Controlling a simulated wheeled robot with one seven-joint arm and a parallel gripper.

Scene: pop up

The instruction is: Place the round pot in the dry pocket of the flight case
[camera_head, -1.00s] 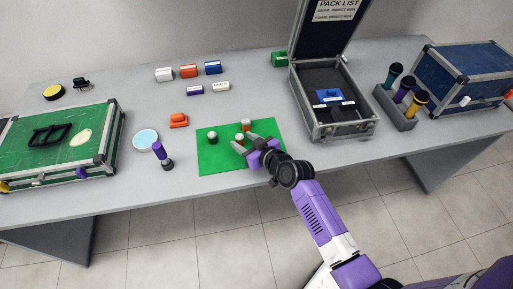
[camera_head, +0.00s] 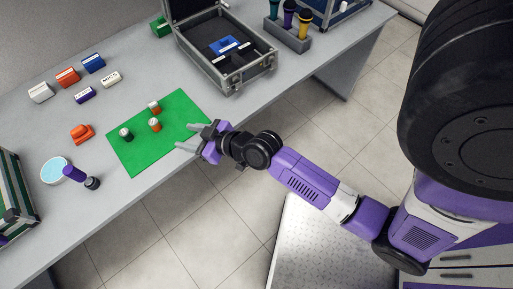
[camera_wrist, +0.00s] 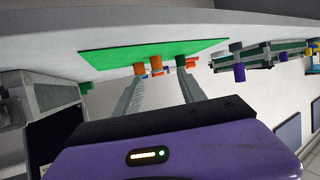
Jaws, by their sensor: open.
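On the green mat (camera_head: 180,112) stand three small pots: a dark green one with a white top (camera_head: 126,134), an orange one with a pale top (camera_head: 155,125) and another orange one (camera_head: 154,107) behind it. I cannot tell which is the round pot. My gripper (camera_head: 187,137) is open and empty at the mat's right front edge, apart from the pots. In the wrist view the two orange pots (camera_wrist: 148,66) and the dark green one (camera_wrist: 181,62) show beyond the fingers. The open flight case (camera_head: 232,84) holds dark foam with a blue piece; its labels are unreadable here.
Several small labelled blocks (camera_head: 67,77) lie at the back left. An orange object (camera_head: 82,133), a pale blue-topped round dish (camera_head: 56,170) and a purple-handled tool (camera_head: 75,173) are left of the mat.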

